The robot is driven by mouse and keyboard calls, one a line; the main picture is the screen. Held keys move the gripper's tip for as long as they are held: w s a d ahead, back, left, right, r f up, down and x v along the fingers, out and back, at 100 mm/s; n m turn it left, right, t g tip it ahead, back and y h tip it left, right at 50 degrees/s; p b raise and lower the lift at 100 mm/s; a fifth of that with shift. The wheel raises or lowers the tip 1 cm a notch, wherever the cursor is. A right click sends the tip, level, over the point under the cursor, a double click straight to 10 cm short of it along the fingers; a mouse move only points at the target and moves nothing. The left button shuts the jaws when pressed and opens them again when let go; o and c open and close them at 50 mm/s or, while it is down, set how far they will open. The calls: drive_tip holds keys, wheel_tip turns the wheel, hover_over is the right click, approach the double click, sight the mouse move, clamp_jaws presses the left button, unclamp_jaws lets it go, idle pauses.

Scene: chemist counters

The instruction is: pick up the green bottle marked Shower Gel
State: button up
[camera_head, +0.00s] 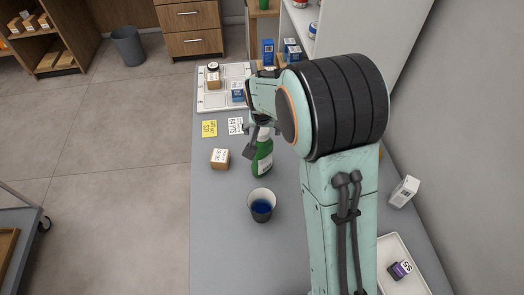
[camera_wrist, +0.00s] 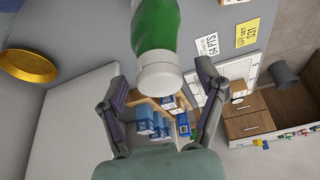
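The green bottle (camera_head: 263,163) stands upright on the grey counter, with a pale label too small to read. My gripper (camera_head: 259,143) is at the bottle's upper part, partly hidden behind my arm. In the wrist view the green bottle (camera_wrist: 155,25) shows its white cap toward the camera. There my gripper (camera_wrist: 160,80) is open, one finger on each side of the cap, with a visible gap on both sides. I cannot tell from these views how far down the bottle the fingers reach.
A small brown box (camera_head: 220,159) and a cup with blue inside (camera_head: 262,207) stand near the bottle. A white tray (camera_head: 208,103) with small boxes lies beyond. A white carton (camera_head: 404,191) and another tray (camera_head: 413,286) are at right. A gold round object (camera_wrist: 28,66) shows in the wrist view.

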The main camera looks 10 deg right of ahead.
clamp_jaws()
